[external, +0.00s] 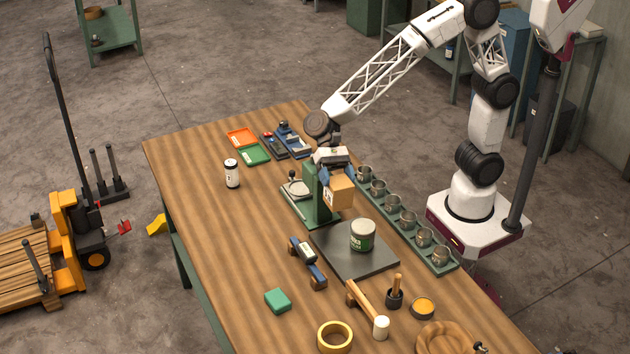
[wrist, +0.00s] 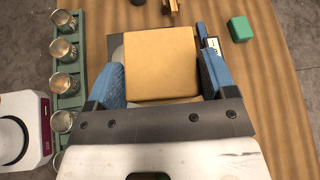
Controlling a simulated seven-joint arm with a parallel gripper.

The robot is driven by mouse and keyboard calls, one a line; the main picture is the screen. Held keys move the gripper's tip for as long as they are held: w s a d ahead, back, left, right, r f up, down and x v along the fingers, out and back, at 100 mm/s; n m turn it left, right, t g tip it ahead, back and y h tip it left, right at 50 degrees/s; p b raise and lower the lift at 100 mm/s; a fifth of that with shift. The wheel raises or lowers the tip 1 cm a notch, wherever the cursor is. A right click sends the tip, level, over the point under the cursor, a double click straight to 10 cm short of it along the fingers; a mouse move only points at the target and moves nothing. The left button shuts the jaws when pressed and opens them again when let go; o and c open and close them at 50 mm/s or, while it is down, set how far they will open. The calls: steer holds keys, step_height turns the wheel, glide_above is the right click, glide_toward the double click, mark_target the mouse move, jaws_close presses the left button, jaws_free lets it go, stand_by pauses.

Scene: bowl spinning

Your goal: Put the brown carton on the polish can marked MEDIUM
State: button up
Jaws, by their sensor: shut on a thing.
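The brown carton (external: 341,193) is held up in the air by my gripper (external: 336,174), near the green press-like stand. In the wrist view the carton (wrist: 162,63) sits between the two blue fingers of my gripper (wrist: 162,80). A white can with a green label (external: 362,235) stands upright on a dark grey plate (external: 340,262), below and to the right of the carton. Its label is too small to read. The can does not show in the wrist view. A second white can with a dark label (external: 232,173) stands at the left of the table.
A level on blocks (external: 308,260), a mallet (external: 366,308), a green block (external: 277,300) and a yellow ring (external: 335,335) lie nearer the front.

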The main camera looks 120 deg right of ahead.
steer(key=s+a, duration=0.2)
steer(key=s, duration=0.8)
steer(key=s+a+g, duration=0.1)
steer(key=s, duration=0.9)
steer(key=shift+s+a+f, duration=0.3)
steer(key=shift+s+a, duration=0.05)
steer(key=shift+a, duration=0.05)
steer(key=shift+w, duration=0.1)
steer(key=w+a+f, duration=0.1)
steer(key=w+a, duration=0.2)
steer(key=w, duration=1.2)
steer(key=shift+w+f, duration=0.25)
steer(key=shift+w, duration=0.05)
steer(key=shift+a+f, duration=0.1)
steer(key=shift+f, duration=1.65)
steer(key=o, duration=1.4)
steer(key=shift+f, duration=0.1)
steer(key=shift+c, duration=0.2)
